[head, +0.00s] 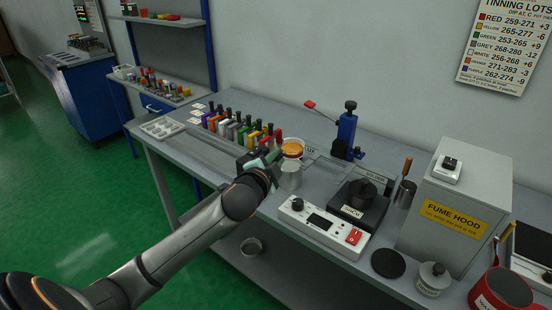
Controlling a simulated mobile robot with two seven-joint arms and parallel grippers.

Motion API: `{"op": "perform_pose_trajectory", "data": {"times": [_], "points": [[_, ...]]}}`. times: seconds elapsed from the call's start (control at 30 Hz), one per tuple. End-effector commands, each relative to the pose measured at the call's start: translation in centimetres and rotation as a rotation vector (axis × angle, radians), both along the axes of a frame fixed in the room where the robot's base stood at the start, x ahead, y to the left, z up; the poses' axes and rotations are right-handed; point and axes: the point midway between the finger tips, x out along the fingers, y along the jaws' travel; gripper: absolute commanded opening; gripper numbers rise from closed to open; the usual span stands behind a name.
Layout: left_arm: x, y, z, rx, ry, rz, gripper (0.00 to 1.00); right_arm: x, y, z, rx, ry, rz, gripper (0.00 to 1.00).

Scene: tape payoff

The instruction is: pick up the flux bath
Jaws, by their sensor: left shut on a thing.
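The flux bath (292,148), a small round pale cup with amber contents, is at the middle of the bench in the head view. My left gripper (275,158) reaches it from the left and is shut on its near left side. The cup looks upright. A partly hidden label ending in "UX" lies just right of the flux bath. My right gripper is not in view.
A blue stand (346,132) is behind right. The black solder pot (359,202), white control box (323,225) and grey fume hood (450,205) crowd the right. The left front bench has bare room.

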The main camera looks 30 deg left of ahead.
Motion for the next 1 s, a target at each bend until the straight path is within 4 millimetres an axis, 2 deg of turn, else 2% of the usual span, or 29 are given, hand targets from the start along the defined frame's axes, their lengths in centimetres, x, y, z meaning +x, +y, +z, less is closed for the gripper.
{"op": "perform_pose_trajectory", "data": {"times": [0.2, 0.5, 1.0], "points": [[-2.1, -1.4, 1.3, 0.000, -0.006, -0.001, 0.00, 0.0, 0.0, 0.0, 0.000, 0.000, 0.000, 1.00], [-4.1, -2.8, 2.4, -0.001, -0.005, -0.001, 0.00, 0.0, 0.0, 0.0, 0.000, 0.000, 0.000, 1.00], [-5.5, -3.6, 3.1, 0.001, -0.004, 0.000, 0.00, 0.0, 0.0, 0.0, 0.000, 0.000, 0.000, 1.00]]}}
